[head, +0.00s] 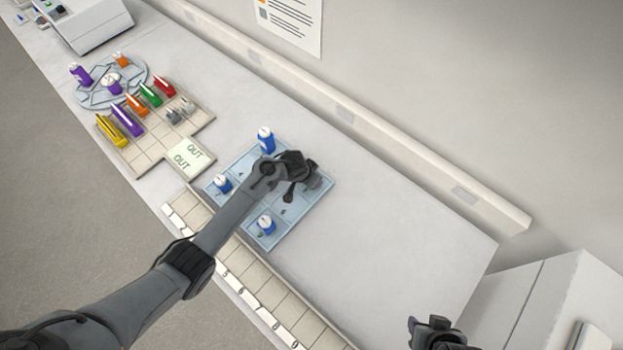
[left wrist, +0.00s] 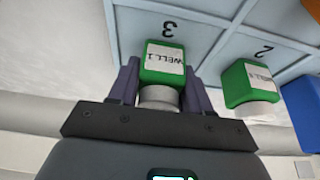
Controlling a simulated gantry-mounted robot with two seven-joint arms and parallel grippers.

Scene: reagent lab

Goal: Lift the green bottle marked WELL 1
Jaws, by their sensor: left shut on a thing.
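The green bottle marked WELL 1 (left wrist: 163,63) is between the two fingers of my left gripper (left wrist: 165,85) in the left wrist view. The fingers are shut on it, with its pale neck towards the palm. It shows against the pale blue tray (left wrist: 205,20), by the number 3; I cannot tell whether its base touches the tray. In the head view my left gripper (head: 300,172) covers the far right part of the tray (head: 300,215) and hides the bottle. My right gripper (head: 437,332) is at the bottom edge, away from the tray; its jaws are unclear.
A second green bottle (left wrist: 248,85) stands close beside, by the number 2. Blue bottles (head: 265,140) (head: 222,183) (head: 266,224) stand on the tray. A beige rack (head: 255,285) runs along the front. The bench to the right (head: 400,240) is clear.

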